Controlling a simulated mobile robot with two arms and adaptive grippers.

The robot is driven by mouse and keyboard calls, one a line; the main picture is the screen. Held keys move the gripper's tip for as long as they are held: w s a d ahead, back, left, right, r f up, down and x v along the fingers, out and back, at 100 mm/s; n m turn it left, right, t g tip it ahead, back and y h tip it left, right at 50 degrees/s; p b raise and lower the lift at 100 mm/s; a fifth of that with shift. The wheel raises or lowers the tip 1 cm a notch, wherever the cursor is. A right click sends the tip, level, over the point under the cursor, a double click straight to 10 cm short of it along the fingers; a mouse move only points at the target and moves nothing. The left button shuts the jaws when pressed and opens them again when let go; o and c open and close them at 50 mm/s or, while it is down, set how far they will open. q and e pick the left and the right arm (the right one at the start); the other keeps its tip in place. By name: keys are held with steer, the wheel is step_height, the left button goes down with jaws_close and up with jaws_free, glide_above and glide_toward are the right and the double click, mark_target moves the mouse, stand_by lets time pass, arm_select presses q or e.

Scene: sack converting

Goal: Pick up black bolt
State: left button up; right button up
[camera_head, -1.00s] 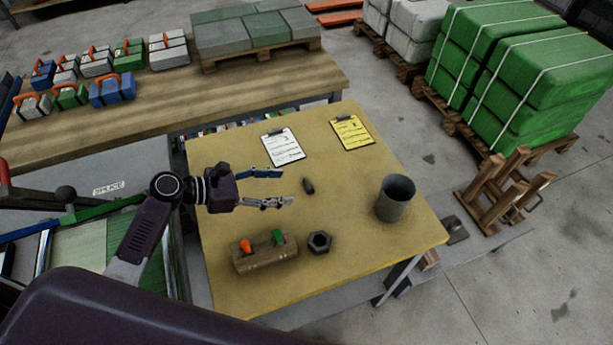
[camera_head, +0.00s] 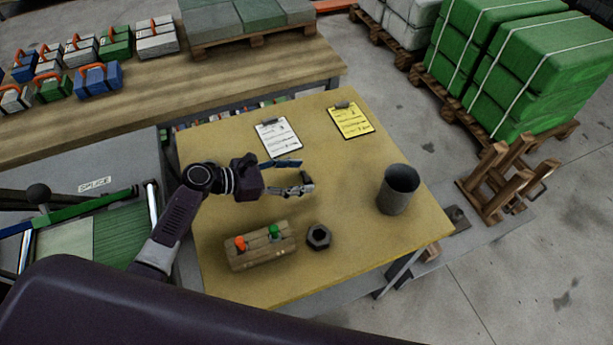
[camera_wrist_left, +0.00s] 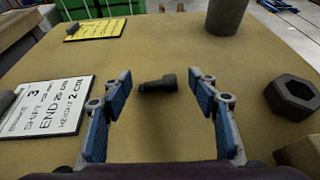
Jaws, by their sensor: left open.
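The black bolt (camera_wrist_left: 159,83) lies on its side on the yellow table (camera_wrist_left: 170,45) in the left wrist view. It sits between and a little beyond the fingertips of my left gripper (camera_wrist_left: 158,88). In the head view, my left gripper (camera_head: 304,175) is low over the middle of the table, open and empty, and the bolt is hidden by its fingers there. The fingers stand apart with clear space to either side of the bolt. My right gripper is not in view.
A grey metal cup (camera_head: 397,190) stands right of my left gripper. A large hex nut (camera_head: 318,237) and a wooden block (camera_head: 262,251) with orange and green pieces lie nearer. White (camera_head: 278,138) and yellow (camera_head: 350,120) clipboards lie at the back.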

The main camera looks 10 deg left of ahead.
arm_select(q)
steer(key=shift+w+d+f, duration=0.25)
steer(key=shift+w+d, duration=0.05)
steer(key=shift+d, duration=0.05)
steer(key=shift+s, duration=0.1)
steer(key=c, duration=1.3)
step_height(320, 180, up, 20)
steer(key=shift+r+p, duration=0.1)
steer(key=shift+p, duration=0.4)
